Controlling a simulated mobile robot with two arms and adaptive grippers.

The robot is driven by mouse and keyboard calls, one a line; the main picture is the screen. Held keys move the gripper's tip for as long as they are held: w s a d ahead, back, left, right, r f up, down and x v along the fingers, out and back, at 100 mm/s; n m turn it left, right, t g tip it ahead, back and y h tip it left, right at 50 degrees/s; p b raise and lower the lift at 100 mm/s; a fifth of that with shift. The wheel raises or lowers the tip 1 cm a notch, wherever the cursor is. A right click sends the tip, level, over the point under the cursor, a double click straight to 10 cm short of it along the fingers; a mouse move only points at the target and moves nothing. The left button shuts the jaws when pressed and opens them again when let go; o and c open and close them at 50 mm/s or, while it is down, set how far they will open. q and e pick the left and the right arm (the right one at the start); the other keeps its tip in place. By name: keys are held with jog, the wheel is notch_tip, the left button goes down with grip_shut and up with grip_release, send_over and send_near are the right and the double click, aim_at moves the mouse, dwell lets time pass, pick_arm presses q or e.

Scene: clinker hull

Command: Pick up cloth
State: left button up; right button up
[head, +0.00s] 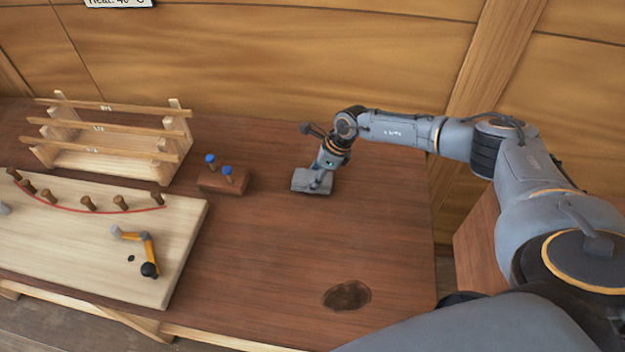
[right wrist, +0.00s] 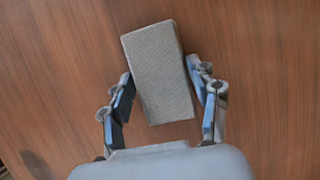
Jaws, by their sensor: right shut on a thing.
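The cloth (head: 312,181) is a grey folded block on the brown bench top, towards the back right. It also shows in the right wrist view (right wrist: 158,75), as a grey textured rectangle between the fingers. My right gripper (head: 321,181) reaches down onto it from above and is shut on it. In the right wrist view the fingers (right wrist: 166,95) lie along its two long sides. I cannot tell whether the cloth is clear of the bench. My left gripper is not in view.
A wooden block with two blue-topped pegs (head: 223,180) stands left of the cloth. A pale board (head: 180,225) with pegs, a red line and an orange-and-grey tool (head: 145,250) lies further left. A wooden rack (head: 110,160) stands behind. A dark stain (head: 347,295) marks the clear front bench.

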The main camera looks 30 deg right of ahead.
jog(key=shift+r, duration=0.1)
jog(key=shift+r, duration=0.2)
notch_tip(320, 180, up, 2)
jog(key=shift+w+r+b, duration=0.1)
jog(key=shift+b, duration=1.05)
jog(key=s+r+b, duration=0.1)
jog(key=s+r, duration=0.2)
jog(key=s, duration=0.1)
jog(key=s+r+b, duration=0.2)
jog(key=s+r, duration=0.1)
jog(key=s, duration=0.2)
jog(key=s+r+b, duration=0.1)
jog(key=s+r, duration=0.3)
jog(key=s, duration=0.1)
jog(key=shift+s+a+r, duration=0.1)
